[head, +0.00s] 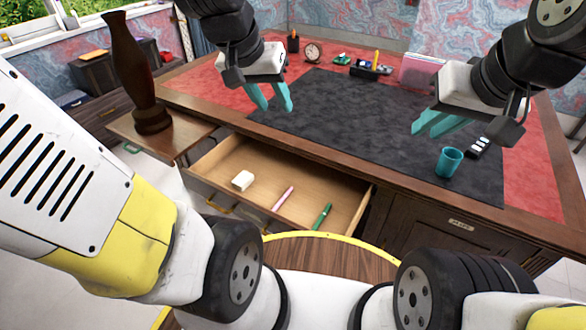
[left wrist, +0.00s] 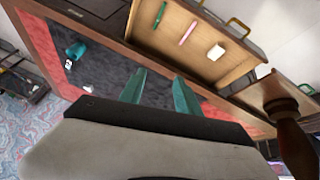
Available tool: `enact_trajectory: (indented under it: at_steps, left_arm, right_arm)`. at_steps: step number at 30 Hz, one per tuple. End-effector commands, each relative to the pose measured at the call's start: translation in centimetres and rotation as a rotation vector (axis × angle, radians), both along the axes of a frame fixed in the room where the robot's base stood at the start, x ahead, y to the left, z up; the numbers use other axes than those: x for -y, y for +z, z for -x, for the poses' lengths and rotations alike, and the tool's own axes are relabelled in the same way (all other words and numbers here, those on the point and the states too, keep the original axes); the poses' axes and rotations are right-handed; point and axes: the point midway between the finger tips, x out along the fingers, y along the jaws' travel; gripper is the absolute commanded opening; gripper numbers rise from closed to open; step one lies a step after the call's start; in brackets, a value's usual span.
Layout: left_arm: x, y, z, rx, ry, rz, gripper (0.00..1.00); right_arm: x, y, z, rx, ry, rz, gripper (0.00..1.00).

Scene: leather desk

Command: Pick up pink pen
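The pink pen (head: 283,198) lies in the open desk drawer (head: 258,155), between a white block (head: 242,181) and a green pen (head: 322,216). In the left wrist view the pink pen (left wrist: 188,32) shows in the drawer near the top, beyond my fingers. My left gripper (head: 270,97) has teal fingers, open and empty, above the desk's dark mat behind the drawer. My right gripper (head: 438,123) is above the right part of the mat, near a teal cup (head: 450,162). Its fingers are spread apart and hold nothing visible.
A tall brown vase (head: 133,75) stands on a side ledge left of the drawer. A clock (head: 312,52), a pen holder and small items line the desk's back. The dark mat (head: 340,115) is mostly clear.

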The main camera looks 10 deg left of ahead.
Motion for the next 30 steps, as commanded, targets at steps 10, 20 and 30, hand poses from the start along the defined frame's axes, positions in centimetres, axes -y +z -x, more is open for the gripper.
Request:
enact_trajectory:
  at_steps: [10, 20, 30]
  left_arm:
    - [-0.6, -11.0, -10.7, -0.165, -0.072, -0.068, 0.39]
    - [-2.0, -26.8, -16.1, -0.311, -0.159, -0.169, 0.39]
    - [-3.4, -38.5, -16.2, -0.400, -0.237, -0.249, 0.39]
  right_arm:
    - [0.0, 0.0, 0.0, 0.000, 0.000, 0.000, 0.20]
    - [0.0, 0.0, 0.0, 0.000, 0.000, 0.000, 0.20]
    - [0.0, 0.0, 0.0, 0.000, 0.000, 0.000, 0.20]
